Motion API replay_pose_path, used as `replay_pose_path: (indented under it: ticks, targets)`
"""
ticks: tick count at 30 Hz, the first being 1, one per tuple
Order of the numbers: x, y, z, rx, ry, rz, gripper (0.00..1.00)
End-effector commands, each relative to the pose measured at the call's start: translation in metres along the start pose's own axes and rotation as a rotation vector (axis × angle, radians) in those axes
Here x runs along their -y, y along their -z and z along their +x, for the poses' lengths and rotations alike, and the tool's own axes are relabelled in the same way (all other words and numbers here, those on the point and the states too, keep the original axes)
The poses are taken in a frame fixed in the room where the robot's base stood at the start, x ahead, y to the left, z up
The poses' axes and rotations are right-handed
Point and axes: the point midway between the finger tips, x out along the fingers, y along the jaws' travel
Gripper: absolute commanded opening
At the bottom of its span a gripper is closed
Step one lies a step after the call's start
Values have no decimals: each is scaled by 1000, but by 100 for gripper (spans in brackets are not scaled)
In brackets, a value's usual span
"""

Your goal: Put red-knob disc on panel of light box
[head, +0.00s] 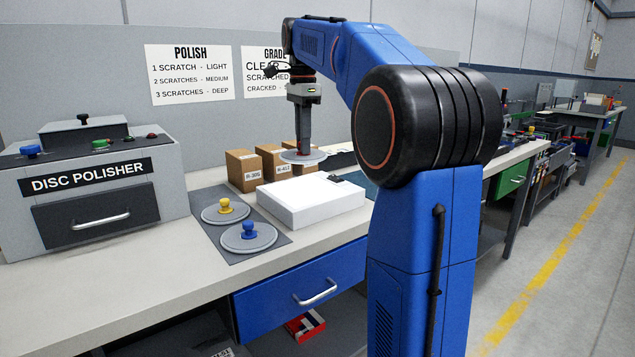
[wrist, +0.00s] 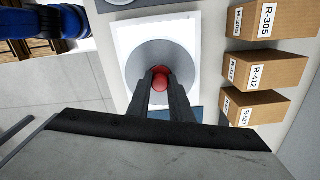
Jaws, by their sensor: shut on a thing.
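My gripper (wrist: 160,88) is shut on the red knob (wrist: 160,74) of a grey disc (wrist: 138,55). In the head view the disc (head: 303,157) hangs level, apparently just above the white light box (head: 310,204). The fingers hide the knob in that view. In the wrist view the disc covers much of the light box's white panel (wrist: 124,27). I cannot tell whether the disc touches the panel.
Left of the light box, a yellow-knob disc (head: 225,212) and a blue-knob disc (head: 249,238) lie on a dark mat (head: 208,197). Small cardboard boxes (head: 243,172) stand behind the light box. The disc polisher (head: 90,190) stands at the far left.

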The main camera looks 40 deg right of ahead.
Motion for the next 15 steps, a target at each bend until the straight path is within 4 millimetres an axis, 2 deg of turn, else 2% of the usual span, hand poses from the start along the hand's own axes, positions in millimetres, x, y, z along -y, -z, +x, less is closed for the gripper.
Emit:
replay_pose_path:
  ticks: [7, 15]
  targets:
    - [-1, 0, 40, 0, -3, 0, 0]
    - [-1, 0, 57, 0, -2, 0, 0]
